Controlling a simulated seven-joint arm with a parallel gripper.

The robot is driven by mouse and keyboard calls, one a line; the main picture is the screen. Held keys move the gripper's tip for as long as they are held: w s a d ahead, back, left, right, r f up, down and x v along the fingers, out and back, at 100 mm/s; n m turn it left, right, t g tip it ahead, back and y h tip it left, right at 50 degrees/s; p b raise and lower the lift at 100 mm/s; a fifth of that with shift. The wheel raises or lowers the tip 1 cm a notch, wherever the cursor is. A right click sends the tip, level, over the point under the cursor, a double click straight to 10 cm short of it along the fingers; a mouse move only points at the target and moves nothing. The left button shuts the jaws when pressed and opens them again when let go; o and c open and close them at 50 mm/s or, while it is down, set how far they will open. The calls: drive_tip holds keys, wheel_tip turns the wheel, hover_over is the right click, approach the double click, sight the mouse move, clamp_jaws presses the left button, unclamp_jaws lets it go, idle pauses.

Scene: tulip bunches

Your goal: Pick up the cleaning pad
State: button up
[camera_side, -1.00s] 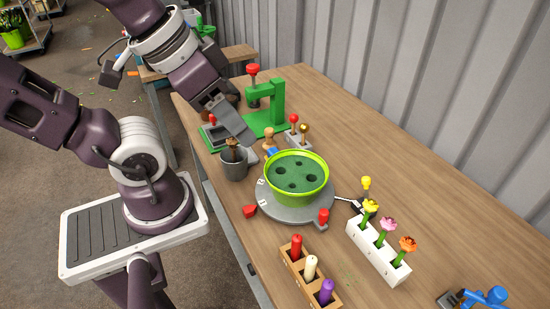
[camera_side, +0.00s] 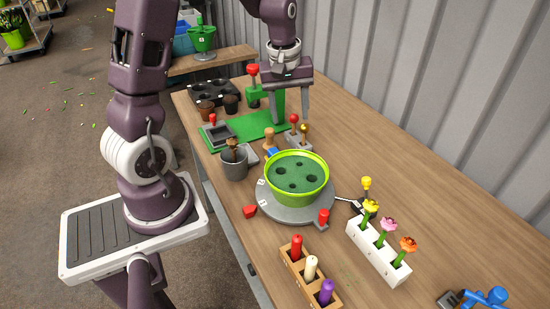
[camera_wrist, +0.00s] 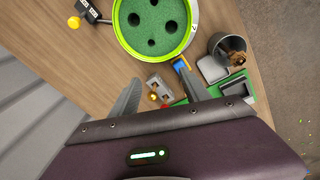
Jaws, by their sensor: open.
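No thing is clearly recognisable as the cleaning pad. A small blue piece with a wooden knob (camera_side: 269,138) stands behind the green bowl in the side view, and a blue and yellow piece in the wrist view (camera_wrist: 181,64) may be the same thing. A flat grey pad (camera_wrist: 212,68) lies beside the grey cup. My gripper (camera_side: 291,119) is open and empty, pointing down over the far part of the table, near a grey block with red and gold knobs (camera_side: 298,141). In the wrist view its fingers (camera_wrist: 159,78) are spread on either side of that block.
The green bowl (camera_side: 296,178) with holes stands on a grey turntable (camera_side: 285,213). A grey cup (camera_side: 234,166) holds a brown-topped tool. A green press (camera_side: 252,92) stands behind. A white flower holder (camera_side: 378,253) and wooden stamp rack (camera_side: 305,278) are in front. The right tabletop is mostly clear.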

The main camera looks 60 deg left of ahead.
sight(275, 152)
drive_tip(key=a+f+n, duration=0.1)
drive_tip(key=a+f, duration=0.1)
drive_tip(key=f, duration=0.1)
drive_tip(key=a+f+n+g, duration=0.1)
drive_tip(key=a+f+n, duration=0.1)
drive_tip(key=a+f, duration=0.1)
drive_tip(key=a+f+n, duration=0.1)
drive_tip(key=a+f, duration=0.1)
drive_tip(key=f, duration=0.3)
drive_tip(key=shift+a+f+n+g, duration=0.25)
drive_tip(key=shift+n+g, duration=0.05)
wheel_tip(275, 152, down, 8)
drive_tip(key=shift+a+r, duration=0.15)
drive_tip(key=shift+r, duration=0.05)
clamp_jaws()
